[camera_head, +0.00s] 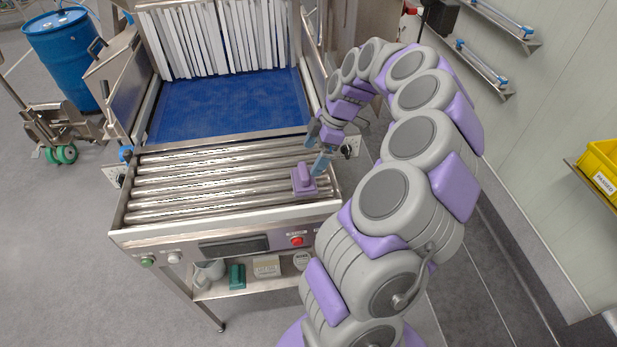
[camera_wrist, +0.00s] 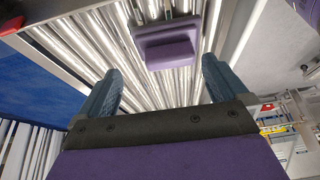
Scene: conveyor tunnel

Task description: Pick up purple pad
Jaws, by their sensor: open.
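The purple pad (camera_head: 304,179) is a small block with a raised part on top. It lies on the metal rollers (camera_head: 200,193) near their right front end. In the wrist view the purple pad (camera_wrist: 168,46) shows at the top centre, ahead of and between the two fingers. My gripper (camera_head: 317,150) is just behind the pad in the head view, over the right side of the rollers. In the wrist view my gripper (camera_wrist: 160,85) has its blue-grey fingers wide apart with nothing between them. Whether a fingertip touches the pad cannot be told.
A blue belt (camera_head: 230,105) runs behind the rollers to white strip curtains (camera_head: 215,38). A front panel carries a red button (camera_head: 296,240). A lower shelf holds a green item (camera_head: 237,276) and other small things. A blue barrel (camera_head: 65,58) stands at the far left. The left rollers are clear.

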